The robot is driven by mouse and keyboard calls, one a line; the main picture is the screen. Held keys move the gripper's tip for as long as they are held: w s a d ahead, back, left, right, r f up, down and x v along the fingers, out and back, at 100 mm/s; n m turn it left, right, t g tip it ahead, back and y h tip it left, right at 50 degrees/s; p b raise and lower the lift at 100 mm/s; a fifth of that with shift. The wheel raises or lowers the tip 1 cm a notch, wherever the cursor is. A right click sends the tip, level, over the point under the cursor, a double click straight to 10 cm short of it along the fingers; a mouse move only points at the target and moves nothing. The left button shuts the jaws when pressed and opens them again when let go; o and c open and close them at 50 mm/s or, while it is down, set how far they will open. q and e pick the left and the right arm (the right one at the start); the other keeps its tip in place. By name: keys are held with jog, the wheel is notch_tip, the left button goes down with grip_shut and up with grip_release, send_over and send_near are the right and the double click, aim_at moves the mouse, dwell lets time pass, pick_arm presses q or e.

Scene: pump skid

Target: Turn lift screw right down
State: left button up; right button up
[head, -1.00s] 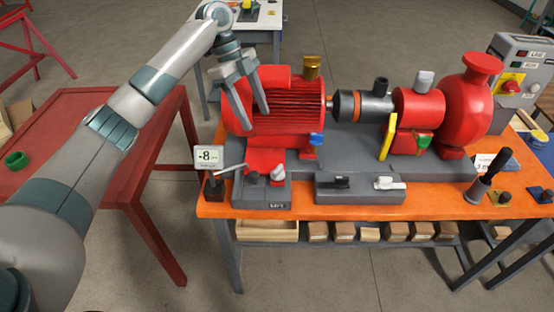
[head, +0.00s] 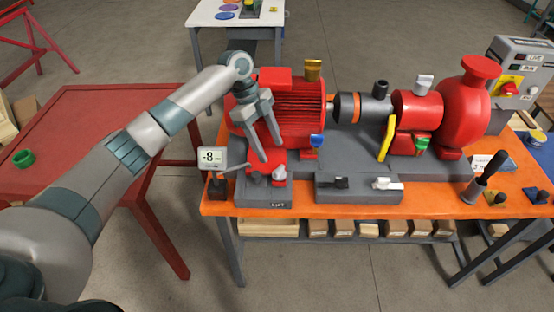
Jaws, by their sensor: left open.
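The grey block labelled LIFT (head: 264,204) sits on the orange bench, in front of the red motor (head: 290,100). It bears two small knobs: a dark one (head: 257,179) at left and a light grey one (head: 279,175) at right. My left gripper (head: 271,154) is open and empty, its fingers pointing down over the motor's front foot. In the picture its tips are just above the two knobs; contact does not show. A display (head: 212,158) reading -8 stands left of the block. My right gripper is not in view.
A grey block with a black and a white lever (head: 387,183) sits just right of the LIFT block. A blue-topped part (head: 317,141) stands at the motor's right foot. A dark upright tool (head: 483,176) stands at the bench's right. The red table (head: 90,120) is left.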

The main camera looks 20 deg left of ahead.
aim_at(279, 168)
pick_arm(q)
jog(key=p+x, duration=0.2)
jog(key=x, duration=0.4)
jog(key=shift+d+f, duration=0.15)
jog(key=shift+s+d+f, duration=0.1)
jog(key=shift+d+f, duration=0.05)
jog(key=shift+f, duration=0.5)
jog(key=shift+c, duration=0.3)
jog(key=c, duration=1)
